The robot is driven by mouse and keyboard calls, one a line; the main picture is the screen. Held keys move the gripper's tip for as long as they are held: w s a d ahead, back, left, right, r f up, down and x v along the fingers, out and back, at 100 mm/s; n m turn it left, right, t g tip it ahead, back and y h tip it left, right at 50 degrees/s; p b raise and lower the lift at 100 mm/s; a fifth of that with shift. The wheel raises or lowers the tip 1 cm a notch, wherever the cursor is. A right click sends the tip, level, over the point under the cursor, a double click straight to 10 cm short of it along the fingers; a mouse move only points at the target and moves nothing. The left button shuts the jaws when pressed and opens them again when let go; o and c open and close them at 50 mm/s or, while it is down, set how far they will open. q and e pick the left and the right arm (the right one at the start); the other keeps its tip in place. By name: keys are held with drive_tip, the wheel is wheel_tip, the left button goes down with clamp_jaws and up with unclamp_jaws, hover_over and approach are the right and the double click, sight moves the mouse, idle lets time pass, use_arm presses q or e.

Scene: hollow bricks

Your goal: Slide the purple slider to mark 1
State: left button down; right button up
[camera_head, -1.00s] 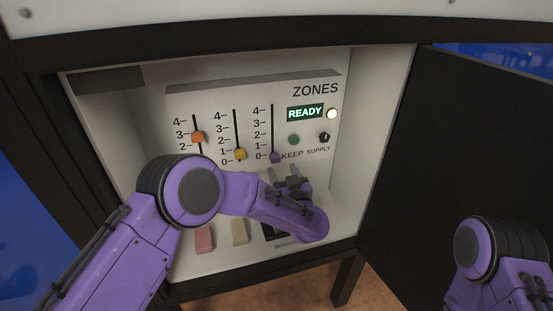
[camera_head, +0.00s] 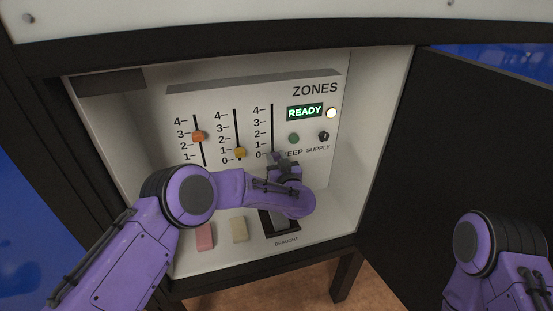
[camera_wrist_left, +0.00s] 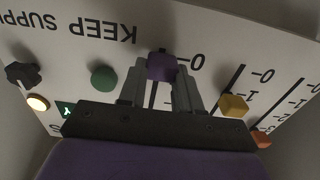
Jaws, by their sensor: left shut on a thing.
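The purple slider (camera_wrist_left: 161,66) sits at the bottom of the rightmost slot, level with its 0 mark. My left gripper (camera_head: 277,160) reaches it from below; in the left wrist view my left gripper (camera_wrist_left: 160,82) has one finger on each side of the knob and is shut on it. In the head view the gripper mostly hides the knob. The upper slot and its marks 1 to 4 (camera_head: 272,125) show clear above. My right arm (camera_head: 480,250) is at the lower right; its gripper is out of the picture.
The orange slider (camera_head: 198,136) and yellow slider (camera_head: 239,153) sit in the slots to the left. A green button (camera_head: 293,138), dark knob (camera_head: 323,136) and lit READY sign (camera_head: 304,112) are to the right. The cabinet's dark door (camera_head: 450,160) stands open at right.

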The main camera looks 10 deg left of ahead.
use_arm(q)
wheel_tip(320, 180, up, 4)
drive_tip(key=shift+r+p, duration=0.2)
drive_tip(key=shift+p, duration=1)
drive_tip(key=shift+f, duration=0.1)
drive_tip(key=c, duration=0.8)
unclamp_jaws()
drive_tip(key=shift+o, duration=0.2)
drive_tip(key=b, duration=0.3)
approach(272, 140)
drive_tip(key=v, duration=0.5)
